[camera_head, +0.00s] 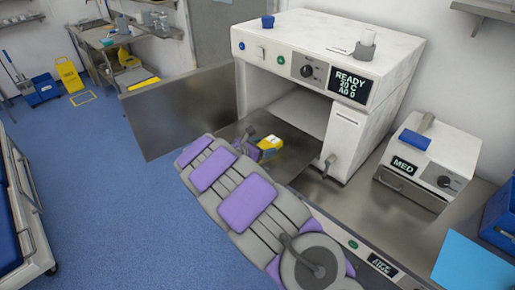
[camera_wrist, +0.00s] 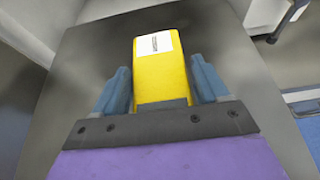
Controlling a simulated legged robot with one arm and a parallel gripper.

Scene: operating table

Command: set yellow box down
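The yellow box (camera_wrist: 160,77) has a white label on its top and lies between the two blue fingers of my gripper (camera_wrist: 162,85) in the wrist view. In the head view the yellow box (camera_head: 269,143) is at the end of my purple and grey arm, over a grey metal plate (camera_head: 297,153) in front of the open machine. I cannot tell whether the box touches the plate. My gripper (camera_head: 258,148) is partly hidden by my arm in the head view.
The white machine (camera_head: 355,125) with a READY display stands behind the plate, its metal door (camera_head: 180,110) open to the left. A smaller white device (camera_head: 430,160) marked MED stands to the right.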

